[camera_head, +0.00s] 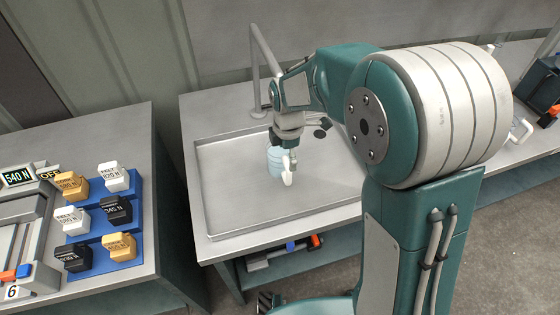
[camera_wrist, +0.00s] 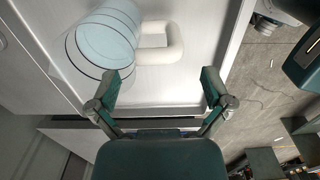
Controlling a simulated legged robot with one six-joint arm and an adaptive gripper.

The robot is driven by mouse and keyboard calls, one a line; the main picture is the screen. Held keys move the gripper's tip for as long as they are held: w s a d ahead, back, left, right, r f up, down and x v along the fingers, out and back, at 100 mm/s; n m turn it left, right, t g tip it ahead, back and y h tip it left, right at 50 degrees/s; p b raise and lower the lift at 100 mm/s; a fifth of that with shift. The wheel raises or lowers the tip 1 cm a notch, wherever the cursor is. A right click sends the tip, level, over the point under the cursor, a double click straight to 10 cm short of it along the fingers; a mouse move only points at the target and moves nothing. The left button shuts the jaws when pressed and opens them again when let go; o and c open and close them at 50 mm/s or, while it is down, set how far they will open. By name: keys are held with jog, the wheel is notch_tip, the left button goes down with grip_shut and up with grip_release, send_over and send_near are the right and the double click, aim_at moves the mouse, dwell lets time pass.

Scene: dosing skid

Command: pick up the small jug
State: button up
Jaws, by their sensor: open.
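The small jug (camera_head: 274,162) is pale blue and see-through, with a white handle (camera_head: 288,179), and stands in the shallow tray. In the wrist view the jug (camera_wrist: 103,45) is at upper left, its round mouth facing the camera. Its handle (camera_wrist: 172,43) sticks out to the right, beyond the gap between my fingertips. My gripper (camera_wrist: 160,80) is open and empty, fingers spread to either side. In the head view my gripper hangs over the jug and partly hides it.
The metal tray (camera_head: 215,205) is set in a bench, with a tap pipe (camera_head: 256,65) behind. On the left bench, a blue rack (camera_head: 136,250) holds several labelled blocks beside a display (camera_head: 17,178). The tray's front area is clear.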

aim_at(288, 162)
notch_tip(288, 162, down, 4)
jog(key=shift+d+f, duration=0.15)
jog(key=shift+f, duration=0.1)
jog(key=c, duration=1.1)
jog(key=shift+c, duration=0.2)
jog(key=shift+r, duration=1.05)
jog(key=s+d+r, duration=0.3)
jog(key=s+r, duration=0.7)
jog(key=s, duration=0.3)
jog(key=shift+s+d+r, duration=0.15)
jog(key=shift+r, duration=0.25)
